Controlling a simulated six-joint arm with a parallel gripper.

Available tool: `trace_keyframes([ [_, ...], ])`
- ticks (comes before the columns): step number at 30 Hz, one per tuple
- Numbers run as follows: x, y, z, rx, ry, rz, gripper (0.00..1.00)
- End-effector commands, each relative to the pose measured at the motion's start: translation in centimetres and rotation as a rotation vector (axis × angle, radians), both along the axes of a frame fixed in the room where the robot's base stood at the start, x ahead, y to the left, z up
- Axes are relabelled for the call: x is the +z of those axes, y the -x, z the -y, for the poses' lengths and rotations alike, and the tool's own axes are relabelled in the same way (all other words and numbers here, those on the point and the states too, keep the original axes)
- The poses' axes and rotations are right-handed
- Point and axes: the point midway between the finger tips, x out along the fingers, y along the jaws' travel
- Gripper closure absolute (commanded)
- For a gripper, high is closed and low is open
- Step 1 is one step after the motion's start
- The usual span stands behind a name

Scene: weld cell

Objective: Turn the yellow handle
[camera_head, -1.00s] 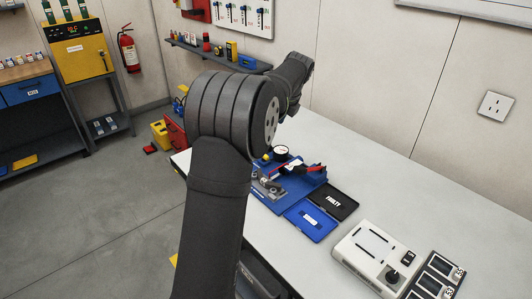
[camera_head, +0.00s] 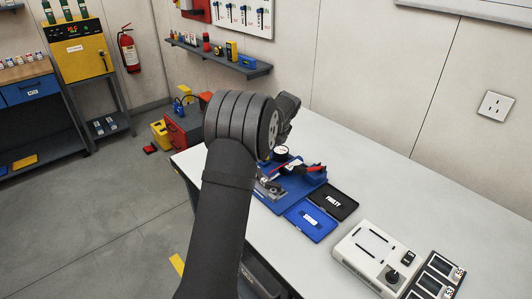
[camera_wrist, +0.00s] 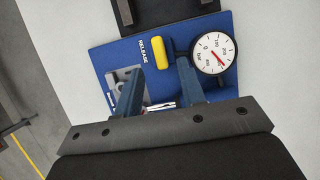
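The yellow handle (camera_wrist: 155,53) shows in the wrist view on a blue plate (camera_wrist: 105,60), beside the word RELEASE. It stands roughly upright in the picture. A round white pressure gauge (camera_wrist: 213,53) sits just right of it. My gripper (camera_wrist: 158,76) is open, its two blue fingers apart and nothing held between them. The fingertips are just below the handle in the picture; I cannot tell their height above it. In the head view my arm hides the handle and the gripper, while the gauge (camera_head: 281,153) and the blue fixture (camera_head: 300,184) show.
A grey metal clamp block (camera_wrist: 124,88) lies by the left finger. A dark part (camera_wrist: 165,8) is at the top of the wrist view. On the white table (camera_head: 425,190) are black (camera_head: 337,202) and blue (camera_head: 311,222) trays and a white control box (camera_head: 375,258).

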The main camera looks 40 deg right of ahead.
Motion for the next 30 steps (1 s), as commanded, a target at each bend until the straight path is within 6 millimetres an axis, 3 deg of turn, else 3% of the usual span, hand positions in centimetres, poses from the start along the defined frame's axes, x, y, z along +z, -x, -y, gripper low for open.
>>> trace_keyframes([
  [7,-3.2,-1.3,0.0,0.001,0.000,0.000,0.64],
  [19,-3.8,-1.6,0.0,0.001,0.001,0.001,0.64],
  [24,-3.8,-1.6,0.0,0.001,0.001,0.001,0.97],
  [30,-3.8,-1.6,0.0,0.003,0.001,0.001,1.00],
])
